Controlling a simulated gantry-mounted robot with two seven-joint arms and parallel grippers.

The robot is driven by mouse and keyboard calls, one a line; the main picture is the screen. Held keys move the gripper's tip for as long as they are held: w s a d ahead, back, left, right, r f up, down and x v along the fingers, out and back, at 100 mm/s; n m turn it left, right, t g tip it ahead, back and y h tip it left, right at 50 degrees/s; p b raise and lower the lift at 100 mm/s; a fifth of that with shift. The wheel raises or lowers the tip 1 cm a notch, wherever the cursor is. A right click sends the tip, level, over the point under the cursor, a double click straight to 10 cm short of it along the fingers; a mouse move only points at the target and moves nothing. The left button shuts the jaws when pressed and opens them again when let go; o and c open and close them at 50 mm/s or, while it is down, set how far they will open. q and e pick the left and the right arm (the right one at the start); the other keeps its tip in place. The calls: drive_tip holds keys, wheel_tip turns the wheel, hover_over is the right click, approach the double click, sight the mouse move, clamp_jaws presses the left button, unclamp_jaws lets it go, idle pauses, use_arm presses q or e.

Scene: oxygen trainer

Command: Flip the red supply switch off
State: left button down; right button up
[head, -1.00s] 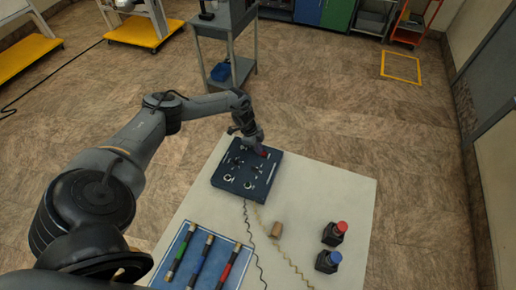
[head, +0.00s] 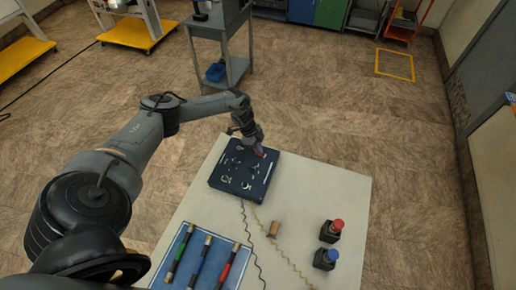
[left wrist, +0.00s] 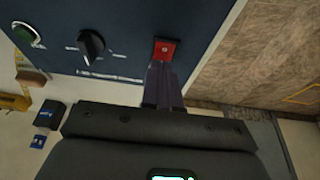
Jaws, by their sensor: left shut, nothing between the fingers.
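The trainer is a dark blue panel box (head: 229,189) on the pale table, with several knobs and fittings on its top. Its red switch (head: 262,154) is near the far right corner. In the left wrist view the red switch (left wrist: 165,50) is a small red square on the panel face. My left gripper (head: 257,149) is shut and empty at the switch. In the left wrist view its fingertips (left wrist: 161,69) lie just below the red square and hide its lower edge. I cannot tell whether they touch it. My right gripper is not in view.
A blue tray (head: 174,245) with coloured tubes, a brown cylinder (head: 274,228), a red-topped item (head: 331,231) and a blue-topped item (head: 326,259) are on the table (head: 340,190). Wires cross it.

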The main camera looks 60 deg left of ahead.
use_arm(q)
drive_tip(key=p+v, duration=0.3)
drive_tip(key=v, duration=0.1)
drive_tip(key=shift+w+d+r, duration=0.1)
drive_tip(key=shift+w+d, duration=0.2)
drive_tip(key=s+a+v, duration=0.1)
drive_tip(key=v, duration=0.8)
drive_tip(key=shift+b, duration=0.4)
drive_tip(key=shift+a, duration=0.15)
